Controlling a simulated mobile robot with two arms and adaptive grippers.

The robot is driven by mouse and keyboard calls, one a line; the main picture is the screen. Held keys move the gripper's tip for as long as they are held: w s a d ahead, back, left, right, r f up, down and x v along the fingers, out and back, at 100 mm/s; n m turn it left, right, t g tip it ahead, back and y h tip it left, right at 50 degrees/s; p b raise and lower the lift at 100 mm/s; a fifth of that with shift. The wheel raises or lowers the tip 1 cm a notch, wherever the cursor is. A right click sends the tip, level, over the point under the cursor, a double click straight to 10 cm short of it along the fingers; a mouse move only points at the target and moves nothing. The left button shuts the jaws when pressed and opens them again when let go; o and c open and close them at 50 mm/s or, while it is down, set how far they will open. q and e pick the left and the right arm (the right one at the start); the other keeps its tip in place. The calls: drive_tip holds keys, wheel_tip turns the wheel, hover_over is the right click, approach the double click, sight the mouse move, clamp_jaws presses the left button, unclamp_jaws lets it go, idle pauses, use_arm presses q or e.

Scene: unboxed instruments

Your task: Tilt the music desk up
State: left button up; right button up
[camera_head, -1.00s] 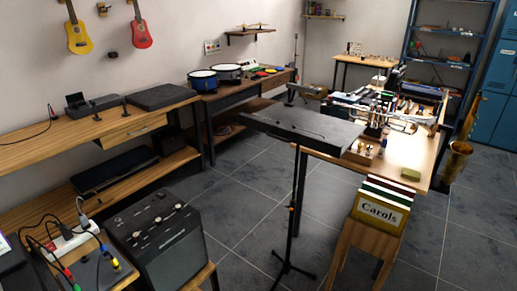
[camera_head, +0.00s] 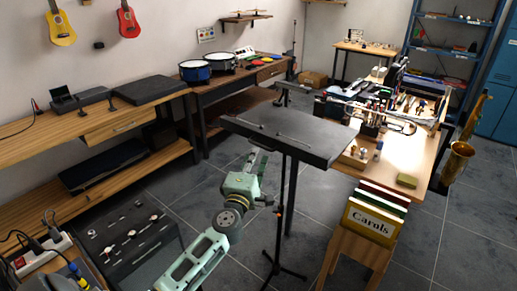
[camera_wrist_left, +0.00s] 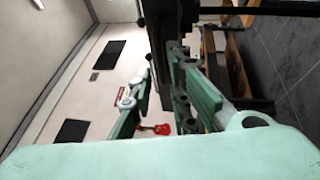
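The black music desk (camera_head: 285,132) sits nearly flat on top of its thin stand (camera_head: 282,215), in the middle of the head view. My left gripper (camera_head: 257,160) is just below the desk's near left edge, with its arm coming up from the bottom. In the left wrist view its two green fingers (camera_wrist_left: 168,100) are apart. A dark edge (camera_wrist_left: 158,40), which looks like part of the desk, reaches down at the gap between them. I cannot tell whether the fingers touch it. My right gripper is not in view.
A wooden table (camera_head: 425,150) with instruments stands behind and right of the desk. A box of Carols folders (camera_head: 375,215) sits on a stool at right front. A black amplifier (camera_head: 130,230) stands at lower left. Grey floor is open around the stand.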

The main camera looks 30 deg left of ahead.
use_arm(q)
drive_tip(key=x, duration=0.4)
drive_tip(key=shift+w+a, duration=0.1)
drive_tip(key=shift+w, duration=0.25)
clamp_jaws()
